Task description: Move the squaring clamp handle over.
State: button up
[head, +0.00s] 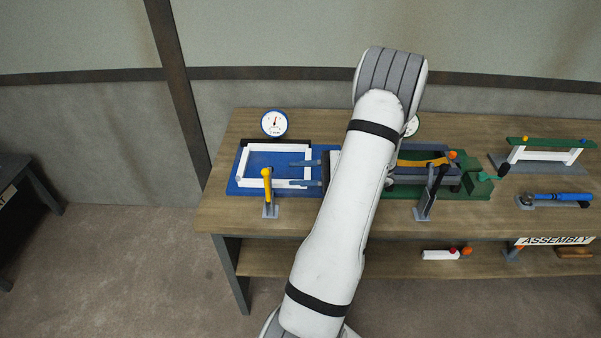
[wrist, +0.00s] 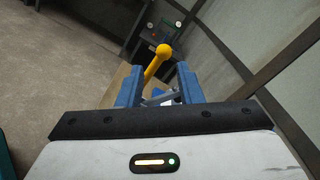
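A clamp with a yellow handle (head: 267,178) stands at the front edge of the blue jig (head: 238,187) on the bench. The handle is upright, with a round knob on top. I take it as the squaring clamp handle. A white rectangular frame (head: 246,166) lies in the jig. My gripper (head: 293,173) is over the jig, to the right of the handle, with its fingers pointing left. In the wrist view the blue fingers (wrist: 159,80) are apart, and the yellow handle (wrist: 163,51) shows between and beyond their tips. I see no contact. My arm hides the middle of the bench.
A second clamp with a black handle (head: 440,174) stands by a green fixture (head: 477,184) on the right. A white dial gauge (head: 274,123) is behind the blue jig. A blue tool (head: 560,197) and a green-and-white piece (head: 545,147) lie at far right.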

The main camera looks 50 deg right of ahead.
aim_at(267, 185)
jog(key=p+x, duration=0.1)
jog(key=x, duration=0.5)
jog(key=shift+w+t, duration=0.3)
jog(key=shift+w, duration=0.15)
jog(key=shift+w+a+f, duration=0.1)
jog(key=shift+w+a, duration=0.1)
jog(key=shift+w, duration=0.05)
jog(key=shift+c, duration=0.3)
jog(key=c, duration=0.4)
